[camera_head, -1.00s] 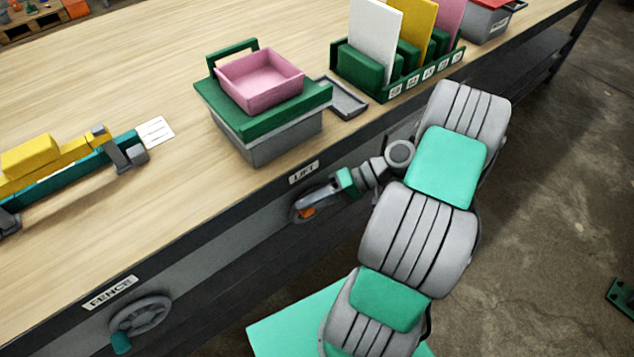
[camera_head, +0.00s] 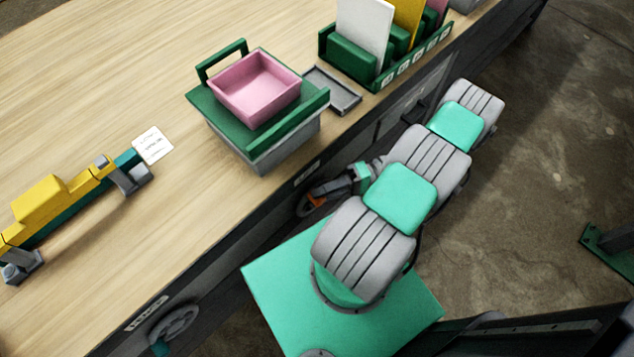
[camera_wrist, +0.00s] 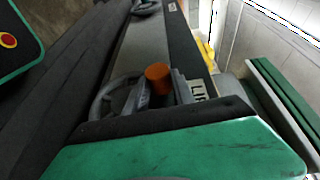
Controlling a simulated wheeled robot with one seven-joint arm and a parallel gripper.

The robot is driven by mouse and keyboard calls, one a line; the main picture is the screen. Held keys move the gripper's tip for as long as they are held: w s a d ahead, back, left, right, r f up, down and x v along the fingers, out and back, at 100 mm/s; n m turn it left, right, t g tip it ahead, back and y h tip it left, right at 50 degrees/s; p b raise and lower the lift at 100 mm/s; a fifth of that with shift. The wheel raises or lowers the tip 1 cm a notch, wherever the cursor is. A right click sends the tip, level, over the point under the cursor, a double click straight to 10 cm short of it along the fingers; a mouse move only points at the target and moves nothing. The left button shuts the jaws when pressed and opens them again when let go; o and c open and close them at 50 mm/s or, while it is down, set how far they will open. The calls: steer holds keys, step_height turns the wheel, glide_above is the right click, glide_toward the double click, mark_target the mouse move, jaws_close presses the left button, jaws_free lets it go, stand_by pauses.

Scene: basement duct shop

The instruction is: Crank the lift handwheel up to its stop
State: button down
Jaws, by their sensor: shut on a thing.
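The lift handwheel (camera_head: 304,209) is on the bench's front side below the small label (camera_head: 307,172), mostly hidden by my gripper in the head view. In the wrist view its grey rim (camera_wrist: 98,104) shows, with an orange crank knob (camera_wrist: 158,72) standing up from it. My gripper (camera_head: 320,194) is at the wheel, its two fingers (camera_wrist: 160,92) on either side of the knob, shut on it. The lift's green platform (camera_head: 203,97) stands above on the bench top, carrying a pink bin (camera_head: 255,88).
The fence handwheel (camera_head: 176,325) sits farther along the same bench side, at lower left. A yellow and teal fence fixture (camera_head: 60,205), a grey tray (camera_head: 333,90) and a green rack of panels (camera_head: 350,55) are on the bench. Open floor (camera_head: 530,160) lies to the right.

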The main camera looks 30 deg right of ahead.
stand_by(0.4)
steer(key=c, duration=1.3)
jaws_free()
steer(key=shift+o, duration=1.3)
steer(key=r+p, duration=0.1)
steer(key=p, duration=0.1)
steer(key=r+p, duration=0.3)
steer(key=r, duration=0.1)
steer(key=shift+s+r+p, duration=0.2)
steer(key=shift+s+p, duration=0.05)
steer(key=shift+p, duration=0.15)
steer(key=o, duration=0.3)
steer(key=s+r+p, duration=0.1)
steer(key=r+p, duration=0.1)
steer(key=s+a+r+p, duration=0.1)
steer(key=s+r+p, duration=0.1)
steer(key=r+p, duration=0.1)
steer(key=shift+s+a+r+p, duration=0.2)
steer(key=shift+s+r+p, duration=0.1)
steer(key=shift+s+r, duration=0.05)
steer(key=s, duration=0.2)
steer(key=s+a+r+p, duration=0.1)
steer(key=s, duration=0.2)
steer(key=s+a+r, duration=0.1)
steer(key=s, duration=0.2)
steer(key=shift+r, duration=0.1)
steer(key=c, duration=0.6)
steer(key=shift+s+a, duration=0.15)
steer(key=shift+s, duration=0.5)
